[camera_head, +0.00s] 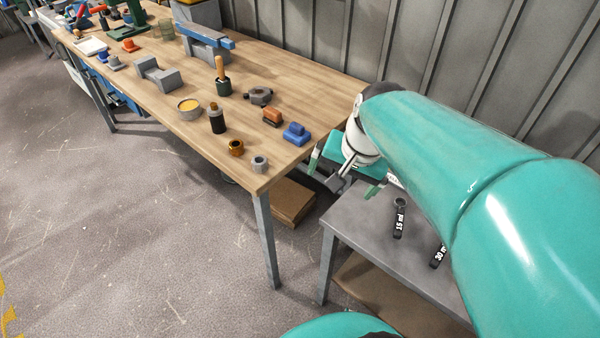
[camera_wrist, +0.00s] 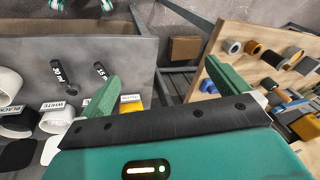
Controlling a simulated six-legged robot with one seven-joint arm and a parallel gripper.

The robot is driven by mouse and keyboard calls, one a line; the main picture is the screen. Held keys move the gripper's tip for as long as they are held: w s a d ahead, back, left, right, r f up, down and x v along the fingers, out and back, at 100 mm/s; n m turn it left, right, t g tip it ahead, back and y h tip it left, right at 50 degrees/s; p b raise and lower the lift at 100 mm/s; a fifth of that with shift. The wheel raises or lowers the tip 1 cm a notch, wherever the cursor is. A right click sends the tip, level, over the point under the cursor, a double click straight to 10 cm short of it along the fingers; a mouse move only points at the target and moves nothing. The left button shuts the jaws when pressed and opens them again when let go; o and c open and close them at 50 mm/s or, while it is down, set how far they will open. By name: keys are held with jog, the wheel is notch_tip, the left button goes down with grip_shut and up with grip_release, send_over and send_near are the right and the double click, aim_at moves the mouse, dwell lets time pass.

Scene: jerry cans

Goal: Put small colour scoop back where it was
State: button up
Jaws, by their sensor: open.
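A small dark scoop marked 15 ml (camera_head: 399,220) lies on the grey table (camera_head: 362,218); it also shows in the wrist view (camera_wrist: 101,72). A second dark scoop marked 30 ml (camera_head: 438,257) lies beside it, partly hidden by my arm in the head view, and it shows in the wrist view (camera_wrist: 61,76). My gripper (camera_head: 343,176) is near the grey table's edge beside the wooden bench. In the wrist view its two green fingers (camera_wrist: 162,72) are spread apart with nothing between them. Neither scoop is between the fingers.
The wooden bench (camera_head: 305,80) holds nuts, blocks, a yellow-filled bowl (camera_head: 189,108) and tools. In the wrist view, white and black containers stand on the grey table by BLACK (camera_wrist: 14,112) and WHITE (camera_wrist: 53,105) labels. A yellow thing (camera_wrist: 132,103) is partly hidden by my gripper.

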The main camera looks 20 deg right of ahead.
jog(key=s+a+r+n+t, duration=0.2)
jog(key=s+a+n, duration=0.3)
jog(key=a+n, duration=0.3)
jog(key=shift+a+r+h, duration=0.3)
jog(key=shift+a+r, duration=0.05)
jog(key=shift+r, duration=0.55)
